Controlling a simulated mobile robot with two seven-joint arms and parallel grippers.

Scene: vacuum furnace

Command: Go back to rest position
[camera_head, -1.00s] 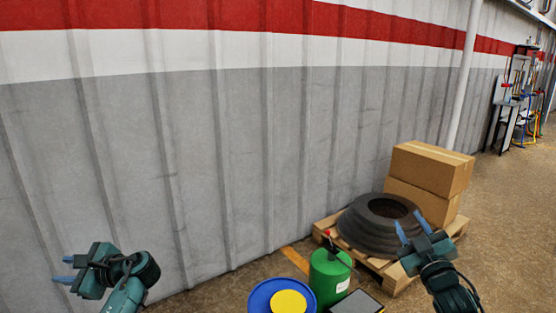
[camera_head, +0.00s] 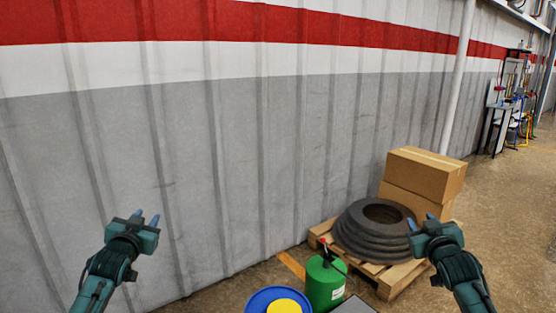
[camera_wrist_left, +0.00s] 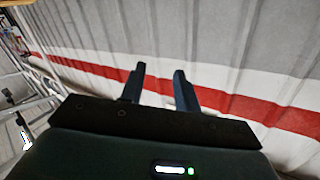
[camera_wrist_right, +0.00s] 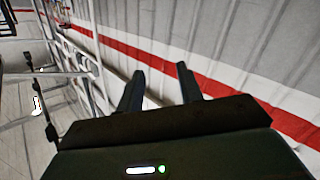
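My left gripper (camera_head: 146,217) is raised at the lower left of the head view, in front of the grey wall. Its two blue fingers point up and are apart, with nothing between them. The left wrist view shows the same fingers (camera_wrist_left: 158,88) spread before the wall. My right gripper (camera_head: 426,222) is raised at the lower right of the head view, in front of the pallet load as seen. Its fingers (camera_wrist_right: 160,88) are apart and empty in the right wrist view.
A wooden pallet (camera_head: 392,278) carries a stack of dark tyre-like rings (camera_head: 355,234) and cardboard boxes (camera_head: 425,172). A green canister (camera_head: 324,287) and a blue drum with a yellow top (camera_head: 280,302) stand low in the middle. A ribbed wall (camera_head: 250,150) runs behind. Floor is open at right.

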